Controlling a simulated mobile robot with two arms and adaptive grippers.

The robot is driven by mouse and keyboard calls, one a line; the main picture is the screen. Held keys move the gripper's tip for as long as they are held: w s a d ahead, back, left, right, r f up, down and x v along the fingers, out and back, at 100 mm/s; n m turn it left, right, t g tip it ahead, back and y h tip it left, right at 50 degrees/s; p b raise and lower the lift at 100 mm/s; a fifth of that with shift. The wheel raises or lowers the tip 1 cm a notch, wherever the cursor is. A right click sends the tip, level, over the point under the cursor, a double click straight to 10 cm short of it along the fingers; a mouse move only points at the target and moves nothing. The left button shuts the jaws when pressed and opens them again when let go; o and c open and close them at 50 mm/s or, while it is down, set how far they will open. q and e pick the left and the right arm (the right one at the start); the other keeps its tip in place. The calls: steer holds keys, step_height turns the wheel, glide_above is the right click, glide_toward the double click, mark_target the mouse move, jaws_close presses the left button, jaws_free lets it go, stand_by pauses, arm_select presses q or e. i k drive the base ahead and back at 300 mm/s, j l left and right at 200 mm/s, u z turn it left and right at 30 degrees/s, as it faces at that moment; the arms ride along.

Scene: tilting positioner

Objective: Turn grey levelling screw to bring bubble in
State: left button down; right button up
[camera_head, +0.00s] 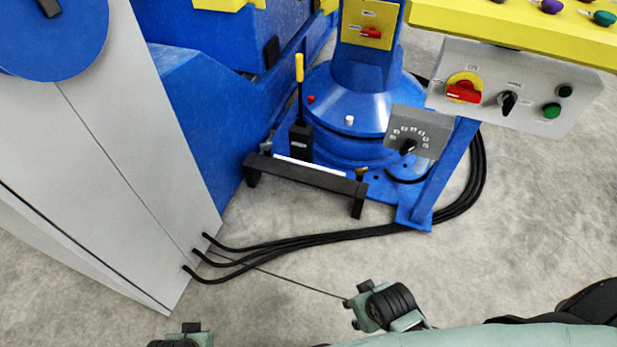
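A small pale grey-white knob (349,120) sits on the sloping rim of the blue round base (355,97), and a red knob (311,99) sits to its left. I cannot make out a bubble. My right gripper (358,306) is at the bottom centre, well short of the base, touching nothing visible. Its finger opening is unclear. Part of my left gripper (182,336) shows at the bottom edge, mostly cut off.
A black lever with a yellow grip (299,80) rises left of the base. A grey dial box (418,132) and a switch panel (520,90) overhang at right. A grey cabinet (120,150) stands left. Black cables (330,238) cross the floor. The floor nearer me is clear.

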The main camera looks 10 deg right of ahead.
mark_target(265, 145)
steer(key=i+l+u, duration=0.25)
steer(key=u, duration=0.15)
steer(key=i+l+u, duration=0.4)
steer(key=k, duration=0.1)
